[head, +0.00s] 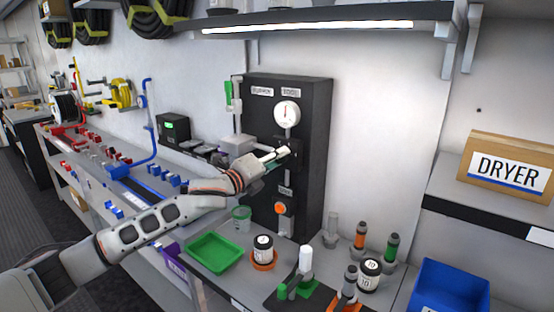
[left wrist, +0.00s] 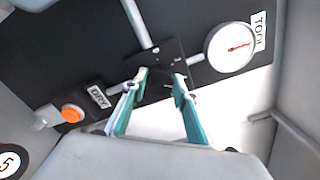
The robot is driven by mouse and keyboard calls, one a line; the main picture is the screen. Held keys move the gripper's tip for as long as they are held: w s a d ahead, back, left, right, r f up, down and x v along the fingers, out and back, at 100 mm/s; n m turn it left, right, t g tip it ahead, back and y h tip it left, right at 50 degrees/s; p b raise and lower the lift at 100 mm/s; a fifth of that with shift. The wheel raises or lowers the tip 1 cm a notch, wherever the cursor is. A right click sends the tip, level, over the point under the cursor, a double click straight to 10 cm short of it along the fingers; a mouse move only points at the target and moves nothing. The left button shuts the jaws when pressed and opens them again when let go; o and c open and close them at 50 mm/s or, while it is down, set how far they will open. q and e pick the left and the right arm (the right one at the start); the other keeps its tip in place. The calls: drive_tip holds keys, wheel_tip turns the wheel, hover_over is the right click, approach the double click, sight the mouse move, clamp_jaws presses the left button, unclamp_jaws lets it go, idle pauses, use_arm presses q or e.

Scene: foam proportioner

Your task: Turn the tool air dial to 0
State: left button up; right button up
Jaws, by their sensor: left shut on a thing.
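The black panel (head: 260,105) carries a round white gauge (head: 287,114) with a red needle; the gauge also shows in the left wrist view (left wrist: 232,46). Below the gauge is a square dark plate (left wrist: 150,60) with the dark tool air dial (left wrist: 158,88) on it. My left gripper (head: 284,153) reaches this dial from the left. In the left wrist view its teal-sided fingers (left wrist: 160,84) stand on both sides of the dial, shut on it. The dial's marks are too small to read, and the gripper hides most of it in the head view. My right gripper is not in view.
An orange button (head: 280,208) sits lower on the panel, beside a "DRY" label in the wrist view. Below on the bench are a green tray (head: 215,252), a jar (head: 263,247) and several bottles. A blue bin (head: 450,287) stands at the right.

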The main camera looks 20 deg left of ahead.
use_arm(q)
drive_tip(key=n, duration=2.1)
drive_tip(key=shift+n, duration=0.5)
drive_tip(key=o, duration=1.1)
drive_tip(key=v, duration=1.2)
